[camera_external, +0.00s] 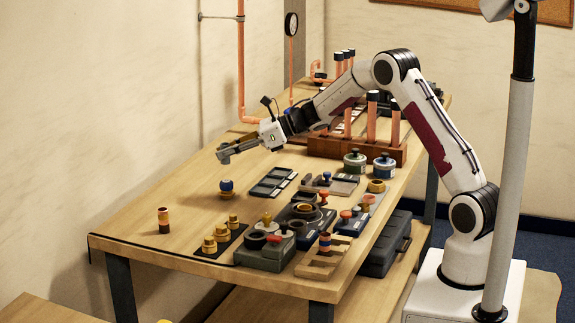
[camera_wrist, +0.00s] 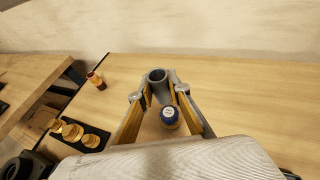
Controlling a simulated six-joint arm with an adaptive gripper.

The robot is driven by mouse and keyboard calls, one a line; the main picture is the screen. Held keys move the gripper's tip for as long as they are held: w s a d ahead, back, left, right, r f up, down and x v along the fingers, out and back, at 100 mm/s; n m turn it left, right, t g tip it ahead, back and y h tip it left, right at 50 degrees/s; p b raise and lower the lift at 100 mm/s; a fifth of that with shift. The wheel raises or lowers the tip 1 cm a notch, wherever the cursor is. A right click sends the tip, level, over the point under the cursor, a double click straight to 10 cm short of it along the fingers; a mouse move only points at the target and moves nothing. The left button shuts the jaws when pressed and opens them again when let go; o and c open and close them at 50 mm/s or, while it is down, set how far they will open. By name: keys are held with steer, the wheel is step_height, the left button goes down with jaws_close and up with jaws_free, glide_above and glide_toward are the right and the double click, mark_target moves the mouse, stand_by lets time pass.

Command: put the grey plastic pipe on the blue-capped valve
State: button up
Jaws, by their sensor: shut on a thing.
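The blue-capped valve (camera_external: 227,186) stands upright on the table, with a brass body under its blue cap. My gripper (camera_external: 224,155) is above and a little behind the valve in the external view. It is shut on the grey plastic pipe (camera_wrist: 158,82), whose open round end faces the wrist camera. The pipe is held at the fingertips, apart from the valve as far as I can see. Its lower end is hidden.
A copper and dark banded piece (camera_external: 163,220) stands at the near left. Several brass fittings (camera_external: 221,234) sit on a dark mat beside it. Dark trays (camera_external: 271,182) and a wooden rack of copper pipes (camera_external: 330,145) are to the right. The table around the valve is clear.

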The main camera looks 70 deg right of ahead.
mark_target(228, 181)
steer(key=shift+f, duration=0.7)
steer(key=shift+f, duration=1.85)
steer(key=shift+f, duration=0.15)
steer(key=o, duration=0.9)
steer(key=shift+c, duration=0.2)
steer(key=shift+s+d+r, duration=0.15)
steer(key=shift+s+r, duration=0.2)
steer(key=v, duration=1.1)
